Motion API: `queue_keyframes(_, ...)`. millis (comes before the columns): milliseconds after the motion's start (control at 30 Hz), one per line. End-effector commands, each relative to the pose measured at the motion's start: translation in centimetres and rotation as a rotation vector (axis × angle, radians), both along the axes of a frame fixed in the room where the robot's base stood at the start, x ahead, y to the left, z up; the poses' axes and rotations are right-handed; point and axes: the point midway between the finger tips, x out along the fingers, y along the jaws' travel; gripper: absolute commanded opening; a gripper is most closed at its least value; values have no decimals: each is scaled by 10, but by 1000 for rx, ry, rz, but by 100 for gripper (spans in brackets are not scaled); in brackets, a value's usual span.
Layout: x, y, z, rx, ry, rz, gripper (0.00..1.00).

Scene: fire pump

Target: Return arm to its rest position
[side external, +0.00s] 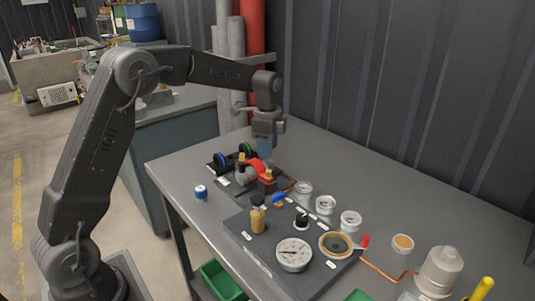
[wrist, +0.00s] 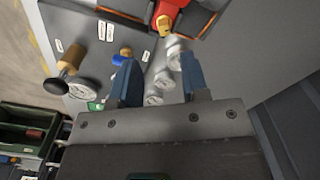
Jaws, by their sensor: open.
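My gripper (side external: 266,146) hangs above the back part of the grey table, over a small red pump (side external: 256,167) on a dark base plate. In the wrist view my gripper (wrist: 157,80) shows two blue fingers spread apart with nothing held between them. The red pump's brass fitting (wrist: 165,22) shows at the top of the wrist view, beyond the fingers. My arm is bent, reaching out over the table from the left.
A dark panel (side external: 260,270) carries a dial gauge (side external: 294,254), a brass-coloured handle (side external: 258,218) and several clear cups. Red and grey pipes (side external: 252,30) rise behind. A white bottle (side external: 440,268) stands at right.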

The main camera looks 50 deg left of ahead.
Motion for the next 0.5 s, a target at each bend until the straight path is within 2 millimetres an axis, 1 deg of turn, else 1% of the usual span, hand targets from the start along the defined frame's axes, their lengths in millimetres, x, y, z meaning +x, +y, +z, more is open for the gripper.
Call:
queue_keyframes(333, -1, 0, 3, 0, -2, 2, 42)
queue_keyframes(433, -7, -5, 12, 3, -17, 26, 42)
queue_keyframes(500, -17, -12, 26, 7, -40, 69, 42)
